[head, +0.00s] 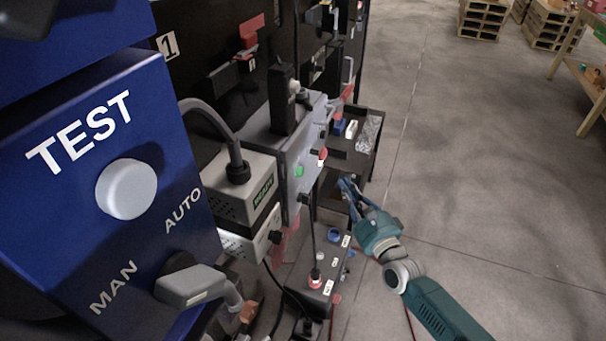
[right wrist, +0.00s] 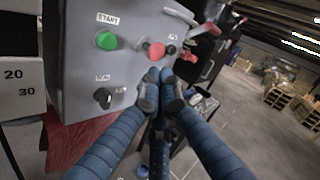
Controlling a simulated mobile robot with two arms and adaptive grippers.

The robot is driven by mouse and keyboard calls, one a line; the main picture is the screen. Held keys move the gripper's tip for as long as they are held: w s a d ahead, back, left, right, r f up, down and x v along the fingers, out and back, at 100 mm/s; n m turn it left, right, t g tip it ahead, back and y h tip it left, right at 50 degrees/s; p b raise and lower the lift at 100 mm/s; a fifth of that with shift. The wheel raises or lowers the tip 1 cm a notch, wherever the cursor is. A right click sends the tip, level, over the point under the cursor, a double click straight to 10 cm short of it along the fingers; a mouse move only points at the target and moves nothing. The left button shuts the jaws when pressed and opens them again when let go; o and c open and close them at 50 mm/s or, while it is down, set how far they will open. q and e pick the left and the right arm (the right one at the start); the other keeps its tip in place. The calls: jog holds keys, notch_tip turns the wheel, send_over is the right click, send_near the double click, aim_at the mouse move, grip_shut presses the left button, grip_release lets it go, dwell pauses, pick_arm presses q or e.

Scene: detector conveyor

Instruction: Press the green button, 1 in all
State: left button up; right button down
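The green button (head: 299,170) sits on the front of a grey control box (head: 291,143) in the middle of the head view. In the right wrist view the green button (right wrist: 106,40) is round, below a white START label, at the upper left. My right gripper (head: 346,185) is to the right of the box, apart from the green button. In the right wrist view its fingertips (right wrist: 160,80) are close together with nothing between them, below the red button (right wrist: 155,52) and right of and below the green one. My left gripper is not seen.
A black knob (right wrist: 102,96) is below the green button. A large blue TEST panel (head: 70,215) with a white button (head: 126,188) and grey lever (head: 190,284) fills the left of the head view. A dark tray (head: 365,150) stands behind the right gripper. Open floor lies to the right.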

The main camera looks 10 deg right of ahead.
aim_at(302, 172)
jog(key=shift+a, duration=0.1)
jog(key=w+a, duration=0.5)
jog(key=a, duration=0.2)
dwell(0.5)
jog(key=shift+a+b, duration=0.15)
jog(key=shift+b, duration=0.15)
dwell(1.1)
jog(key=shift+w+a, duration=0.25)
jog(key=shift+a, duration=0.05)
